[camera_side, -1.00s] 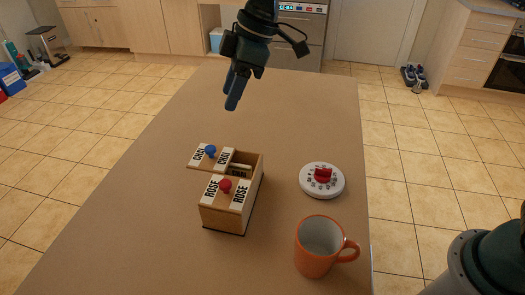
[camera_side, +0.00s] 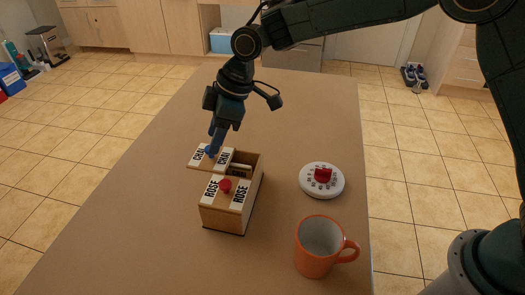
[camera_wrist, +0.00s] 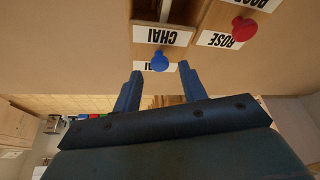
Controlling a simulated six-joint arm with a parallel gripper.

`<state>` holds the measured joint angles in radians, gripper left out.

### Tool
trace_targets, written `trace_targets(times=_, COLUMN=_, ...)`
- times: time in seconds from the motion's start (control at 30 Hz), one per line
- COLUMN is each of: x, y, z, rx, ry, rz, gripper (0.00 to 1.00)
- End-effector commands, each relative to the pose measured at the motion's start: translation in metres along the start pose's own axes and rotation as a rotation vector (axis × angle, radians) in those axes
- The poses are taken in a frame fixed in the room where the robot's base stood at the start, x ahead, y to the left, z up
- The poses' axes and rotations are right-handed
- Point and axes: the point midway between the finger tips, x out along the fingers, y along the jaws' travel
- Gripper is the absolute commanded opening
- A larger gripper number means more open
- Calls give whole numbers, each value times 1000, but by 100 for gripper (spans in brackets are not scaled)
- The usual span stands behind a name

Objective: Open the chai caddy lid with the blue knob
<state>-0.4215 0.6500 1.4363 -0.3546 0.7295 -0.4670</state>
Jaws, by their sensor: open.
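The chai caddy (camera_side: 225,221) is a wooden box with two labelled lids. The chai lid (camera_side: 224,157) sits shifted to the left, past the box's side, and part of the compartment beside it is uncovered. Its blue knob (camera_wrist: 160,61) shows clearly in the wrist view; in the side view the fingers largely cover it. My gripper (camera_side: 212,149) is open and empty, pointing down at the knob. In the wrist view the fingertips (camera_wrist: 160,72) stand either side of the knob's near edge; I cannot tell if they touch it.
The rose lid with a red knob (camera_side: 225,186) covers the caddy's near half, close beside the chai lid. A white round dial with a red handle (camera_side: 322,177) and an orange mug (camera_side: 315,258) stand to the right. The table (camera_side: 120,220) is clear on the left.

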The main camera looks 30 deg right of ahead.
Motion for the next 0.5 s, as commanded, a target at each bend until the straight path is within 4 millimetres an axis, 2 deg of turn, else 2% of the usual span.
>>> trace_targets(times=0.2, x=22, y=0, z=0, rx=-1, ry=-1, rz=-1, gripper=42)
trace_targets(times=0.5, x=28, y=0, z=0, rx=-1, ry=1, rz=1, gripper=42)
